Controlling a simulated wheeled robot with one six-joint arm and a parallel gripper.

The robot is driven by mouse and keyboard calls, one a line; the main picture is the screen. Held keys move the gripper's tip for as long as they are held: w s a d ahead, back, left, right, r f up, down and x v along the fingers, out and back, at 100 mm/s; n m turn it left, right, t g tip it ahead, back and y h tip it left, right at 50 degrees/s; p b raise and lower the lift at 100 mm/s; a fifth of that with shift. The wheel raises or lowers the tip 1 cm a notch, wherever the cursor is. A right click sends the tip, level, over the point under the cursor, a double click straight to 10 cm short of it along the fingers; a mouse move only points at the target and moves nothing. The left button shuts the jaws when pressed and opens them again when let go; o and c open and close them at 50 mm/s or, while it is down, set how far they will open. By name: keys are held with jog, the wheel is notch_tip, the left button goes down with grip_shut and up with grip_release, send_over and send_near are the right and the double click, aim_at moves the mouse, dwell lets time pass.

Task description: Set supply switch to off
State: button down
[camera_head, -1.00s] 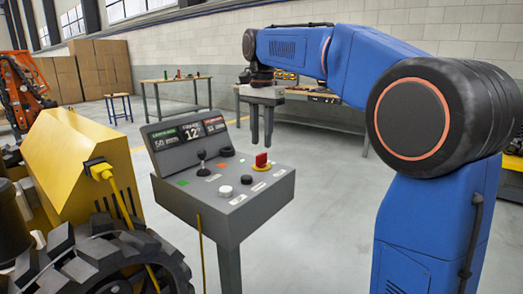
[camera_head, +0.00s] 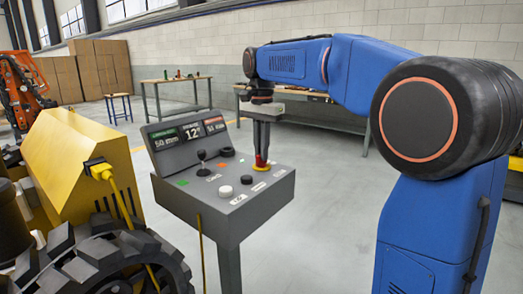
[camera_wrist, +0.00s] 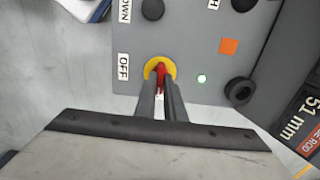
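The supply switch is a red handle (camera_head: 260,161) on a yellow disc (camera_head: 263,168), at the right of the grey console's sloped top. In the wrist view the red handle (camera_wrist: 161,70) runs up and down the picture on its yellow disc (camera_wrist: 149,70). An OFF label (camera_wrist: 123,67) lies to the left of the disc there. My gripper (camera_head: 262,154) points down over the switch. Its fingers (camera_wrist: 161,90) are close together, one on each side of the red handle, with no clear gap seen. The fingers hide part of the handle and disc.
The console (camera_head: 215,212) also carries a black joystick (camera_head: 203,160), a white button (camera_head: 225,191), black knobs and a tilted display (camera_head: 190,137). Workbenches stand behind.

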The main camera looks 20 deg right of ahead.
jog(key=shift+n, duration=0.4)
jog(key=n, duration=1.6)
jog(key=shift+n, duration=0.4)
dwell(0.4)
jog(key=c, duration=1.8)
grip_release()
jog(key=shift+c, duration=0.2)
jog(key=shift+r, duration=0.1)
